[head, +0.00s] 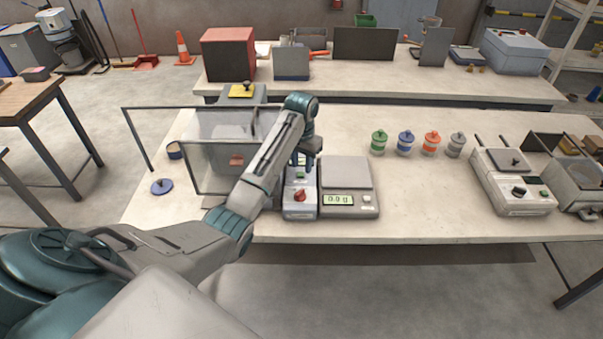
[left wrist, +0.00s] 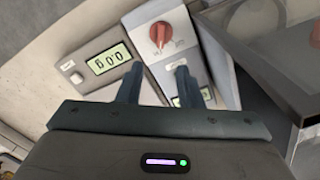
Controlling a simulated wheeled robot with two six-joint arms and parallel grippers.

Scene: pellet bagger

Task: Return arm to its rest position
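My left arm reaches in from the lower left of the head view. Its gripper (head: 307,160) points down over the control box (head: 299,205) with the red knob, just left of the scale (head: 349,200). In the left wrist view the two fingers of this gripper (left wrist: 158,75) stand apart with nothing held between them. The control box's red knob (left wrist: 160,34) and the scale's display (left wrist: 108,59) lie beyond the fingers. The display reads 0.0 g in the head view. My right gripper is in neither view.
A clear-walled enclosure (head: 196,182) stands left of the control box, partly behind my arm. Green (head: 379,143), blue (head: 405,143), orange (head: 431,143) and grey (head: 455,145) jars stand right of the scale. A sealer-like machine (head: 513,182) stands farther right. The front table between is clear.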

